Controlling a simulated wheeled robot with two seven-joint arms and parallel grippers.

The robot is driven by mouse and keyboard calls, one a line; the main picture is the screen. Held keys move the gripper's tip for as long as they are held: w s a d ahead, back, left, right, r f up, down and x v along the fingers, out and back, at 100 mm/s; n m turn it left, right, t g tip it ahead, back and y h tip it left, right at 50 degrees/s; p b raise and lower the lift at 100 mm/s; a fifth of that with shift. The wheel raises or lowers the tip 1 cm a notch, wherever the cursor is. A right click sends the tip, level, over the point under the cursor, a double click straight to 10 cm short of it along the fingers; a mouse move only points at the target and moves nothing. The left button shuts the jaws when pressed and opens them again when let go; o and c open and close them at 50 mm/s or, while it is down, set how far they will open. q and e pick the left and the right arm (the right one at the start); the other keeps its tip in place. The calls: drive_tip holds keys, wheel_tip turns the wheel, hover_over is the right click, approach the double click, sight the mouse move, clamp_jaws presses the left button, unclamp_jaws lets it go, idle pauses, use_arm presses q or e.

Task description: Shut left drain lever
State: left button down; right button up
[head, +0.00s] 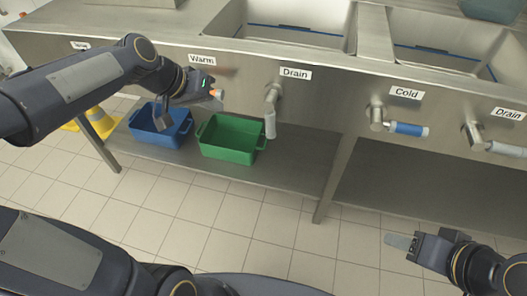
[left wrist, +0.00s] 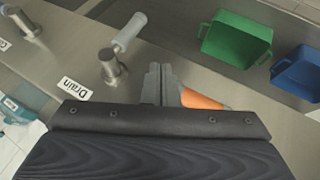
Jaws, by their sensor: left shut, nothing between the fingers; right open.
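The left drain lever (head: 271,110) is on the front panel under the left "Drain" label (head: 296,73). Its pale grey handle hangs straight down from a metal knob. In the left wrist view the lever (left wrist: 129,33) is beside the fingers, to their upper left, and apart from them. My left gripper (head: 214,98) is left of the lever in the head view, near the "Warm" label (head: 202,59). Its fingers (left wrist: 160,84) are shut and empty, close to an orange handle (left wrist: 203,99). My right gripper (head: 412,245) is open and empty at the lower right, away from the levers.
A blue bin (head: 147,132) and a green bin (head: 229,154) stand on the lower shelf (head: 285,191). The cold lever (head: 408,129) and another drain lever (head: 507,149) stick out further right. The sink basins (head: 285,14) are above. The tiled floor in front is clear.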

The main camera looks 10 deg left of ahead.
sight(270, 125)
use_arm(q)
drive_tip(key=d+r+b+x, duration=0.1)
drive_tip(key=d+b+x, duration=0.2)
drive_tip(key=x, duration=1)
drive_tip(key=shift+b, duration=0.3)
use_arm(e)
drive_tip(key=shift+s+d+f, duration=0.1)
drive_tip(key=shift+f, duration=1.1)
drive_tip(key=shift+s+d+f, duration=0.1)
drive_tip(key=shift+f, duration=1.05)
